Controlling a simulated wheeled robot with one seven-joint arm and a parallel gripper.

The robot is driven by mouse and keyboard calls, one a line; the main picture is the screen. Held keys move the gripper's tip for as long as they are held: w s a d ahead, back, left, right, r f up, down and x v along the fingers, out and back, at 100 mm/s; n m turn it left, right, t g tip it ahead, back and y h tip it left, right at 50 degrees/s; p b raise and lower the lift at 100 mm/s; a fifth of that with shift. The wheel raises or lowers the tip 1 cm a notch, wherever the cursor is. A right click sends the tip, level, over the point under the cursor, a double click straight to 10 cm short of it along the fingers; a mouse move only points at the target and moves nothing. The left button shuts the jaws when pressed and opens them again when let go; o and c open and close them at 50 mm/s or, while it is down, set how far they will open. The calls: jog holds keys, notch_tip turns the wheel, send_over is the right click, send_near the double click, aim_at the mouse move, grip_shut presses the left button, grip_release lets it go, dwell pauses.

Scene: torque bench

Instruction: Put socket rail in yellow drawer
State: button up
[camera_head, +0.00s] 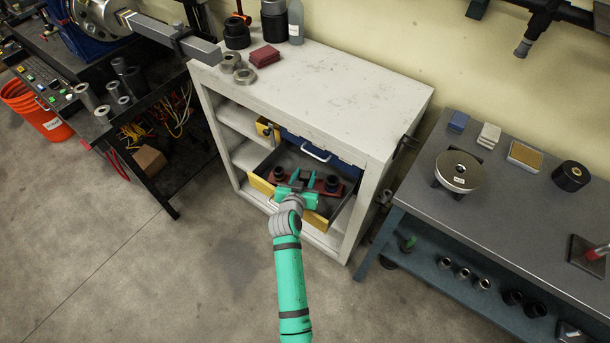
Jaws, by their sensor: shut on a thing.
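The yellow drawer (262,186) is pulled open from the white cabinet, below a blue drawer. Its yellow front shows on both sides of my arm, and its grey interior shows behind. The socket rail is a dark red bar (322,187) with dark sockets standing on it, one near each end. My gripper (302,181) is green and shut on the rail around its middle. The rail is over the drawer opening, just behind the yellow front. I cannot tell whether it touches the drawer floor. My gripper hides part of the rail and the middle of the drawer front.
The blue drawer (318,154) with a pale handle is right above. The cabinet's white top (330,97) holds red blocks (264,56), metal rings and dark cylinders at its left. A grey bench (505,215) stands at right, a dark machine bench at left. Floor in front is clear.

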jog(key=o, duration=1.2)
jog(key=shift+f, duration=0.1)
jog(key=v, duration=1.2)
jog(key=shift+s, duration=0.1)
